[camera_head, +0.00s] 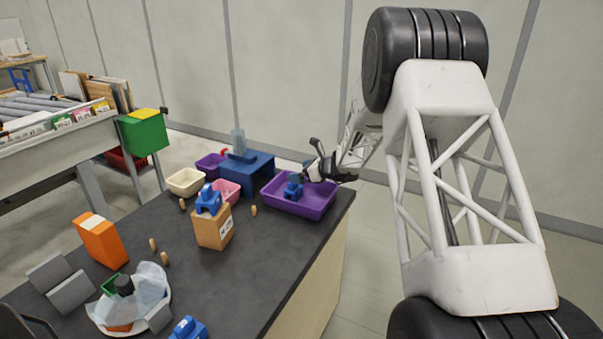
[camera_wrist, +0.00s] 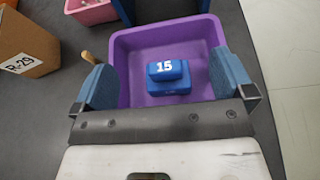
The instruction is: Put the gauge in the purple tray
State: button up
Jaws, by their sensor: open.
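The purple tray (camera_head: 318,208) stands at the right end of the dark table. A blue gauge marked "15" (camera_head: 293,188) is inside it, and in the wrist view the gauge (camera_wrist: 168,76) is near the tray's middle, with the purple tray (camera_wrist: 135,50) around it. My gripper (camera_head: 308,172) is over the right side of the tray. In the wrist view my gripper (camera_wrist: 165,88) is open, with its blue fingertips apart on either side of the gauge and clear gaps between. Similar blue gauges sit on the cardboard box (camera_head: 214,230) and at the table's front edge (camera_head: 187,328).
A blue stand (camera_head: 247,172) is just left of the tray. Pink (camera_head: 227,190), cream (camera_head: 186,182) and smaller purple (camera_head: 210,162) bins are further left. An orange box (camera_head: 101,238) and a white bowl (camera_head: 128,322) stand nearer. The table's middle front is mostly clear.

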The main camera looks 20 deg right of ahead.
jog(key=s+a+r+n+g+h, duration=0.1)
jog(key=s+a+r+n+g, duration=0.1)
jog(key=s+a+r+n, duration=0.45)
jog(key=s+a+r+n+g, duration=0.2)
jog(key=s+r, duration=0.2)
jog(key=s, duration=0.6)
jog(key=s+a+r+n+g+h, duration=0.1)
jog(key=s+a+r+n+g, duration=0.1)
jog(key=s+a+r+n, duration=0.5)
jog(key=s+d+n+h, duration=0.1)
jog(key=s+n+h, duration=0.1)
jog(key=s, duration=1)
jog(key=s+d+n+h, duration=0.2)
jog(key=s+n, duration=0.3)
jog(key=s, duration=0.7)
jog(key=s+d+n+g+h, duration=0.1)
jog(key=s+n+h, duration=0.2)
jog(key=s, duration=0.9)
jog(key=shift+s+d+r+n+h, duration=0.15)
jog(key=shift+d+r+n+h, duration=0.15)
jog(key=shift+r+n+h, duration=0.25)
jog(key=shift+f, duration=0.1)
jog(key=shift+c, duration=0.2)
